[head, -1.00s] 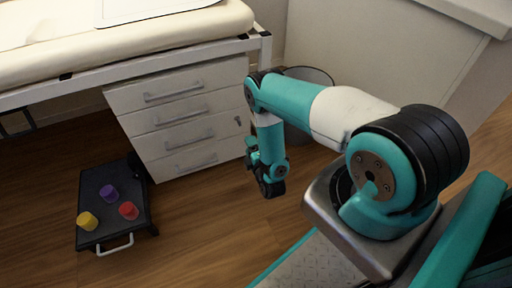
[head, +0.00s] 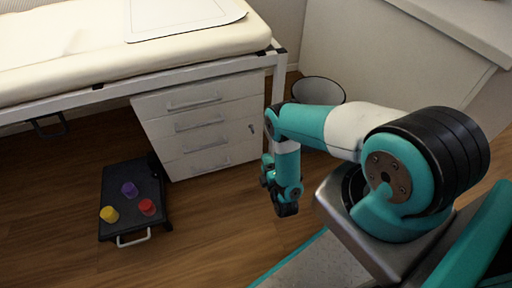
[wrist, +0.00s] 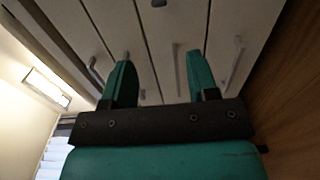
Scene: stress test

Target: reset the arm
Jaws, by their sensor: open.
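My gripper (wrist: 160,75) is open and empty in the wrist view, its two teal fingers spread apart. Behind the fingers is the white drawer cabinet (wrist: 145,35) with its handles. In the head view my arm reaches left from its base and bends down at the elbow. There my gripper (head: 268,178) hangs above the wooden floor, just right of the drawer cabinet (head: 205,125). Its fingertips are small and hard to make out there.
A bed (head: 100,72) stands at the upper left. A black trolley (head: 113,232) on the floor bears a yellow cup (head: 109,214), a purple cup (head: 129,189) and a red cup (head: 147,207). A bin (head: 322,88) stands behind my arm. Floor between trolley and arm is clear.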

